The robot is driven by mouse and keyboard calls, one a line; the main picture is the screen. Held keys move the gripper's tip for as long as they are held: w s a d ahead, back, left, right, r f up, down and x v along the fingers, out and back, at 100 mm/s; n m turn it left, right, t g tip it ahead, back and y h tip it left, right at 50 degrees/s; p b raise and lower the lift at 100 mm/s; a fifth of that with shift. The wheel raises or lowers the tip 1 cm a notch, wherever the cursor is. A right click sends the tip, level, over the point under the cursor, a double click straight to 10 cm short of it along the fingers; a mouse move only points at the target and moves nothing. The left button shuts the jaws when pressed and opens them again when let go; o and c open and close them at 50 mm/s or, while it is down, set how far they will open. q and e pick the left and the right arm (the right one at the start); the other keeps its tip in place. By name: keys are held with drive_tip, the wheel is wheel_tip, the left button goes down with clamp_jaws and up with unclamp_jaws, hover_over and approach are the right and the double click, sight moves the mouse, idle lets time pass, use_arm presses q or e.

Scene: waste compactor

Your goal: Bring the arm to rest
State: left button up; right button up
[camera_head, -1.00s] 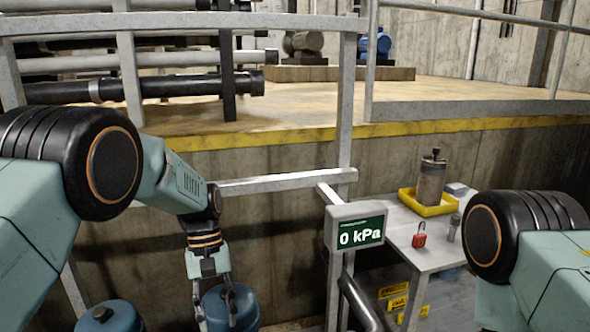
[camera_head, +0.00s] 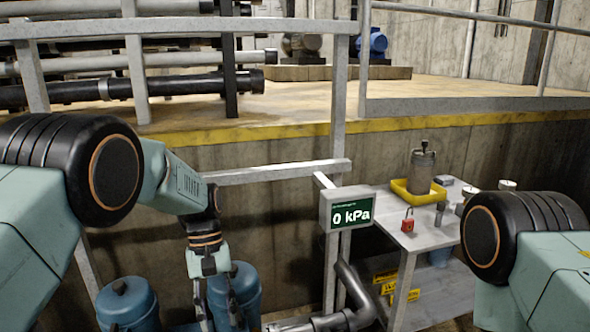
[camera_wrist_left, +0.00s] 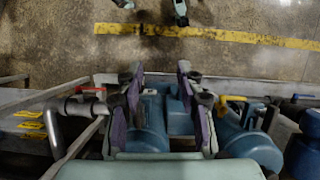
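My left arm comes in from the left in the head view, bent downward at the elbow. Its left gripper (camera_head: 218,300) hangs pointing down with its fingers apart, in front of a blue tank (camera_head: 241,280). In the left wrist view the two fingers of the left gripper (camera_wrist_left: 160,88) are spread, with nothing held between them. Blue tanks (camera_wrist_left: 150,143) show below and between the fingers. Of my right arm only a thick joint and link show at the right of the head view; its gripper is out of view.
A pressure display (camera_head: 347,208) reading 0 kPa stands on a railing post. A side table (camera_head: 425,235) holds a yellow tray (camera_head: 398,187) with a canister and a red padlock (camera_head: 407,224). Another blue tank (camera_head: 127,303) stands left. A pipe (camera_head: 350,290) runs below the display.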

use_arm(q)
drive_tip(key=w+a+f+m+t, duration=0.1)
drive_tip(key=w+a+f+t, duration=0.1)
drive_tip(key=w+f+t, duration=0.3)
drive_tip(key=s+a+f+m+t+y+b, duration=0.15)
drive_tip(key=s+a+f, duration=0.25)
drive_tip(key=s+f, duration=0.75)
drive_tip(key=s+a+f+g+b, duration=0.1)
drive_tip(key=s+f+b, duration=0.2)
drive_tip(key=s, duration=1.1)
drive_tip(key=s+a+f+m+g+b, duration=0.1)
drive_tip(key=s+f+b, duration=0.2)
drive_tip(key=s+f, duration=0.4)
drive_tip(key=s, duration=0.7)
drive_tip(key=shift+s+f+b, duration=0.3)
drive_tip(key=shift+s, duration=0.1)
use_arm(e)
wheel_tip(320, 180, down, 8)
drive_tip(key=shift+s, duration=0.2)
drive_tip(key=shift+a+r, duration=0.1)
use_arm(q)
drive_tip(key=shift+d, duration=0.1)
